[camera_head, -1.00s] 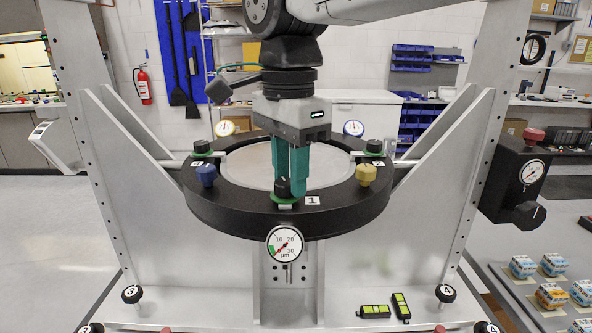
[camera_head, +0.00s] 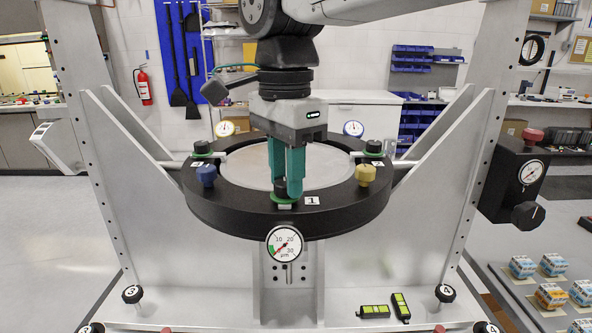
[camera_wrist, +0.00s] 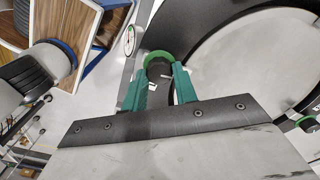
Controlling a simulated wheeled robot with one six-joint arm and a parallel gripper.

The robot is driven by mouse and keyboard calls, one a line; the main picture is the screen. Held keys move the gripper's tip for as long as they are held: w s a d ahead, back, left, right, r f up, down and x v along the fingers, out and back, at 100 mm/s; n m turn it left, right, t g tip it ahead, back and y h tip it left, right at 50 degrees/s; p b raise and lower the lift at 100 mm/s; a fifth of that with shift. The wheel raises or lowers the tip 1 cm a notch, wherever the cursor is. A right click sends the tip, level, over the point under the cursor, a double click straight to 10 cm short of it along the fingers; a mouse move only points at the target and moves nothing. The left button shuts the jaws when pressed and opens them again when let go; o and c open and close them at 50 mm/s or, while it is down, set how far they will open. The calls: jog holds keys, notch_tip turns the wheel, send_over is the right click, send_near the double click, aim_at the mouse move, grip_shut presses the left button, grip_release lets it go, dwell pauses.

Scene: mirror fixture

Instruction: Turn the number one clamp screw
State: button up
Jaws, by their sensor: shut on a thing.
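The number one clamp screw (camera_head: 281,188) is a small black knob on a green ring at the front of the black round fixture ring (camera_head: 335,219). The "1" label (camera_head: 312,201) is just right of it. My gripper (camera_head: 287,191) points straight down with its green fingers shut on the knob. In the wrist view the screw (camera_wrist: 158,66) sits between the two fingertips, inside the green ring (camera_wrist: 157,54). The front dial gauge (camera_head: 284,244), marked in µm, hangs below the screw, its needle near the green band at lower left.
A blue knob (camera_head: 206,176) and a yellow knob (camera_head: 366,174) stand on the ring either side. Other clamp screws (camera_head: 202,148) (camera_head: 374,147) sit farther back. Sloping grey frame plates (camera_head: 130,170) flank the ring. A black box with a gauge (camera_head: 515,175) is at right.

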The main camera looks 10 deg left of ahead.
aim_at(285, 180)
jog(key=shift+a+r, duration=0.1)
jog(key=shift+a, duration=0.05)
jog(key=o, duration=1)
jog(key=shift+a, duration=0.1)
jog(key=shift+c, duration=0.2)
notch_tip(285, 180, up, 8)
jog(key=shift+f, duration=0.15)
jog(key=shift+d, duration=0.2)
